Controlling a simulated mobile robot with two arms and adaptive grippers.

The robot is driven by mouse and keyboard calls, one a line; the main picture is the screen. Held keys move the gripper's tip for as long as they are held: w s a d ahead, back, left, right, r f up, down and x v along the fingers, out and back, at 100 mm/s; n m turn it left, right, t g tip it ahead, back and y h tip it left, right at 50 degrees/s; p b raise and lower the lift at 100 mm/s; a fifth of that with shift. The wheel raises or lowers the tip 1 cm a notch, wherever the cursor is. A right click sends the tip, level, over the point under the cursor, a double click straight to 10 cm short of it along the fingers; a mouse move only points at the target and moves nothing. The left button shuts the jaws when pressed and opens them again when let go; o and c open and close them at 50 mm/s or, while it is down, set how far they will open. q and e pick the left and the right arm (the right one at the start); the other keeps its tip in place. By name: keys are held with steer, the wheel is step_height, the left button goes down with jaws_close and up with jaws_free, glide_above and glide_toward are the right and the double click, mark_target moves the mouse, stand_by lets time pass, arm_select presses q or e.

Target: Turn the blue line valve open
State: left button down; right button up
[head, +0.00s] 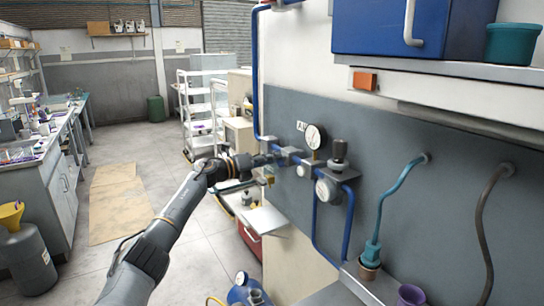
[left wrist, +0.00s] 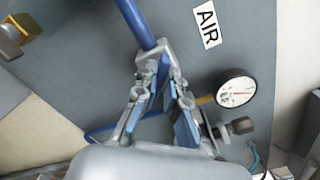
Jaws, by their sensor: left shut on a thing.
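The blue line (head: 256,80) runs down the wall and bends into grey fittings (head: 291,152) beside the AIR label (head: 301,126). My left gripper (head: 276,159) reaches in from the left and is at these fittings. In the left wrist view, its fingers (left wrist: 160,92) stand around the end of the blue pipe (left wrist: 138,24) and are shut on the blue line valve there. The valve is mostly hidden by the fingers, and I cannot tell its handle angle. My right gripper is not in view.
A round gauge (head: 316,136), a lower gauge (head: 326,191) and a black knob (head: 338,148) sit close right of my gripper. A blue cabinet (head: 372,27) and shelf overhang the right side. A white cart (head: 199,110) stands behind.

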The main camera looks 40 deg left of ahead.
arm_select(q)
steer(key=shift+a+n+p, duration=0.1)
steer(key=shift+n+p, duration=1.9)
steer(key=shift+n, duration=2.3)
steer(key=c, duration=1.4)
jaws_free()
steer(key=shift+w, duration=0.1)
steer(key=shift+w+f, duration=0.1)
steer(key=shift+f, duration=0.05)
steer(key=shift+f, duration=0.1)
steer(key=shift+v, duration=6)
